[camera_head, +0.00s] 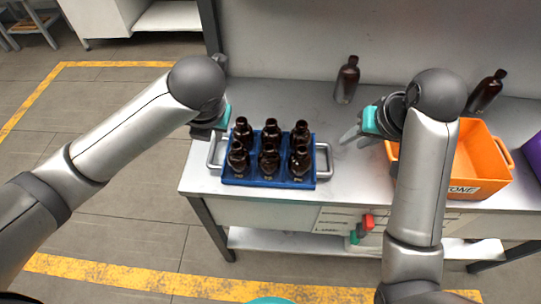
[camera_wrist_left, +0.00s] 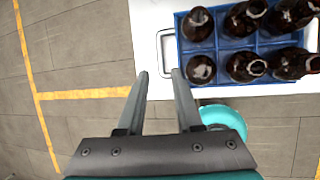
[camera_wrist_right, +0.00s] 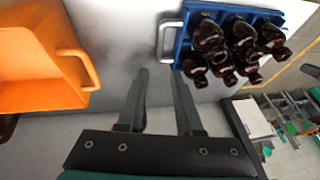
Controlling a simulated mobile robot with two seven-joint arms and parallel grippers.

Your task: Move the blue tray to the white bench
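The blue tray (camera_head: 268,183) stands on a pale bench top (camera_head: 345,180) and carries several amber bottles (camera_head: 270,132). It has a pale loop handle at each end, left (camera_head: 214,153) and right (camera_head: 325,160). My left gripper (camera_wrist_left: 160,72) is open and empty; in the left wrist view the left handle (camera_wrist_left: 162,50) lies just beyond its fingertips. In the head view its fingers are mostly hidden by the arm. My right gripper (camera_head: 347,138) is open and empty, to the right of the right handle and apart from it. That handle shows ahead in the right wrist view (camera_wrist_right: 165,38).
An orange crate (camera_head: 480,160) stands right of the tray, partly behind my right arm. Single amber bottles stand at the back (camera_head: 347,80) and back right (camera_head: 486,92). A purple container (camera_head: 534,155) is at the right edge. Yellow lines (camera_head: 130,284) mark the floor.

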